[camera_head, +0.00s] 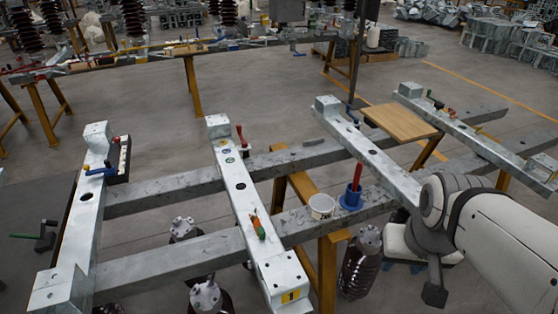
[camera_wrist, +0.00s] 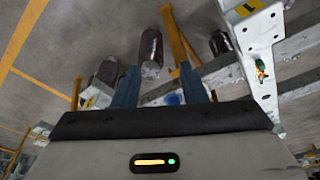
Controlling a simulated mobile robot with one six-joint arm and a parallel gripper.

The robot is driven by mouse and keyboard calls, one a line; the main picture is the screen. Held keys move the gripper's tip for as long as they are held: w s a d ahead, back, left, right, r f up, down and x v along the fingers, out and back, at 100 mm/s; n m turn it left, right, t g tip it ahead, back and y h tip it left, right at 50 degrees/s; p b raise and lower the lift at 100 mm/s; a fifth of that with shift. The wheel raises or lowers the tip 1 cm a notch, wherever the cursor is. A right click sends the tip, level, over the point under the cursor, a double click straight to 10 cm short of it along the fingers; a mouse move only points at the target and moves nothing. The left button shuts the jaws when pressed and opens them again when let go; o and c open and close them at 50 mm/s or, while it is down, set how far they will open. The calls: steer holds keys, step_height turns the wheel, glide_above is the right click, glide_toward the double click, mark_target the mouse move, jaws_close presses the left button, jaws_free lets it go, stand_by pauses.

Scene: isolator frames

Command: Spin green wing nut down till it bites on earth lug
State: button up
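A small green piece, which looks like the green wing nut (camera_head: 262,232), sits on the near half of the middle grey crossbeam, with an orange piece (camera_head: 254,219) against it. The wing nut also shows at the right of the wrist view (camera_wrist: 260,65). The earth lug cannot be told apart at this size. My gripper (camera_wrist: 158,78) has two blue fingers spread wide with nothing held between them. It is well away from the wing nut, which lies outside the fingers to the right. My arm stands at the right of the head view.
The crossbeam (camera_head: 236,180) bears a yellow "1" plate (camera_head: 290,296). A white tub (camera_head: 321,207) and a blue cup with a red tool (camera_head: 352,194) stand on the near long rail. A red-handled tool (camera_head: 242,140) stands beside the crossbeam. Dark insulators (camera_head: 358,268) are below.

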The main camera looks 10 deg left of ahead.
steer(key=w+a+f+n+b, duration=0.2)
steer(key=w+a+n+b, duration=0.3)
steer(key=w+n, duration=0.5)
steer(key=n+t+b, duration=0.2)
steer(key=n+b, duration=0.5)
steer(key=n, duration=1.7)
glide_toward(253, 213)
steer(key=f, duration=0.1)
steer(key=shift+h, duration=0.3)
steer(key=b+x, duration=0.1)
steer(key=x, duration=0.6)
steer(key=shift+w+a+f, duration=0.15)
steer(key=shift+w+a, duration=0.1)
steer(key=shift+c, duration=0.2)
jaws_close()
